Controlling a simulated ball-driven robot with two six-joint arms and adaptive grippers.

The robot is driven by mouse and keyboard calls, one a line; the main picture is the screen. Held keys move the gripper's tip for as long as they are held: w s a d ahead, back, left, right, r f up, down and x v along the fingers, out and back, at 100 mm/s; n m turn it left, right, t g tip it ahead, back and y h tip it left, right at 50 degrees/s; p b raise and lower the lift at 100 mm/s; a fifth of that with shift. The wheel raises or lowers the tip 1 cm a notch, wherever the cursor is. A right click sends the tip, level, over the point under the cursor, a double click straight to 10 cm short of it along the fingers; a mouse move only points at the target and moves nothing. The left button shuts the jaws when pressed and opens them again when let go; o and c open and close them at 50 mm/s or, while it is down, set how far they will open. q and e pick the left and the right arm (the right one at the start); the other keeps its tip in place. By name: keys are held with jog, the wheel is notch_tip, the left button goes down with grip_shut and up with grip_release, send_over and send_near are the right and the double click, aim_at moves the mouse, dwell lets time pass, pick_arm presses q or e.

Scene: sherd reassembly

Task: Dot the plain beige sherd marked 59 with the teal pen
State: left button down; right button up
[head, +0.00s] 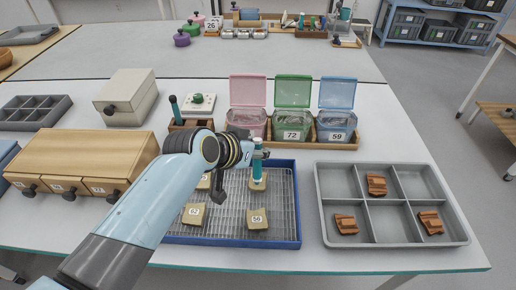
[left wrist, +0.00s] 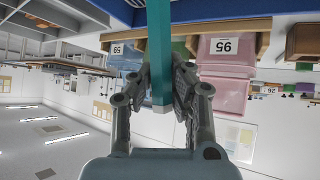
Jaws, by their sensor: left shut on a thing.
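My left gripper (head: 250,153) is shut on the teal pen (head: 257,173), which stands nearly upright over the blue-rimmed wire tray (head: 298,205). The left wrist view shows the teal pen (left wrist: 159,45) between the two fingers of the left gripper (left wrist: 160,82). The pen's lower end is at a beige sherd (head: 258,185) at the back of the tray; I cannot tell whether they touch, and no number is readable on it. Two beige sherds lie in front, one with a label like 56 (head: 257,221), one with a label like 62 (head: 194,215). Another sherd (head: 204,182) is partly hidden by my arm.
A grey divided tray (head: 320,205) with reddish sherds stands at right. Lidded pink (head: 247,120), green (head: 292,122) and blue (head: 336,125) boxes stand behind. A wooden drawer unit (head: 80,158) and a cream box (head: 126,97) are at left.

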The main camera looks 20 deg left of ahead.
pick_arm(q)
jog(key=shift+f+b, duration=0.3)
jog(key=shift+f, duration=0.15)
dwell(0.3)
dwell(0.4)
jog(key=shift+f, duration=0.1)
dwell(0.4)
dwell(0.5)
notch_tip(320, 180, up, 7)
jog(key=p, duration=0.7)
jog(key=shift+p, duration=0.4)
